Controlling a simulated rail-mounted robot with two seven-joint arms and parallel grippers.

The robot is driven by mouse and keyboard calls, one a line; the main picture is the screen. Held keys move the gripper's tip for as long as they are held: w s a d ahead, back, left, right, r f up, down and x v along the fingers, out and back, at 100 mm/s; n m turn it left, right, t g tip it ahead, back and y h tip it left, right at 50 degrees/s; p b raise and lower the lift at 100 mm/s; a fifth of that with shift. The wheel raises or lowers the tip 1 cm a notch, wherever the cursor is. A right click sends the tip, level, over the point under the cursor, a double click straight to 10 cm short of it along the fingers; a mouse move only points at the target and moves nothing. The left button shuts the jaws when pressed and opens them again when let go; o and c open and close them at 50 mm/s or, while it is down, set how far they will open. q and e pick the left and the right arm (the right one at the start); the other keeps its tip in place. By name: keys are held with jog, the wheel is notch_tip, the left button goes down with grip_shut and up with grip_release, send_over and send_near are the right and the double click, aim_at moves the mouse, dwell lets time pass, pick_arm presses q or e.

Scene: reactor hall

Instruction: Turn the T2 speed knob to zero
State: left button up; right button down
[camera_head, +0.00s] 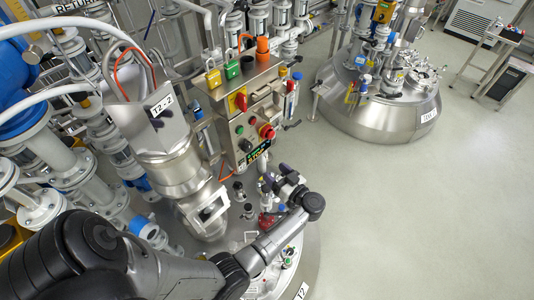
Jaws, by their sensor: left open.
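The T2 control box (224,99) is a steel cabinet standing on the T2 vessel, a little above the picture's middle. Its face carries a red and yellow switch (241,101), a red stop button (267,132), several small buttons and a lit display (258,152). My left gripper (272,177) is open, just below and right of the box's lower edge, apart from the controls. Its fingers are small and dark here. My right gripper is out of view.
Yellow, green and orange padlocks (232,69) sit on top of the box. The T2-2 unit (170,140) and white pipes crowd the left. Valves and fittings stand on the T2 lid near my wrist. Another vessel (375,117) stands back right; open floor (440,210) lies right.

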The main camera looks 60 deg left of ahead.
aim_at(249, 149)
pick_arm(q)
jog(key=a, duration=0.4)
jog(key=s+a+p, duration=0.1)
jog(key=a, duration=0.4)
jog(key=a+p, duration=0.1)
jog(key=a, duration=0.3)
jog(key=shift+s+a, duration=0.25)
jog(key=shift+s, duration=0.05)
jog(key=shift+c, duration=0.4)
jog(key=c, duration=0.8)
jog(key=shift+c, duration=0.2)
jog(key=shift+f, duration=0.1)
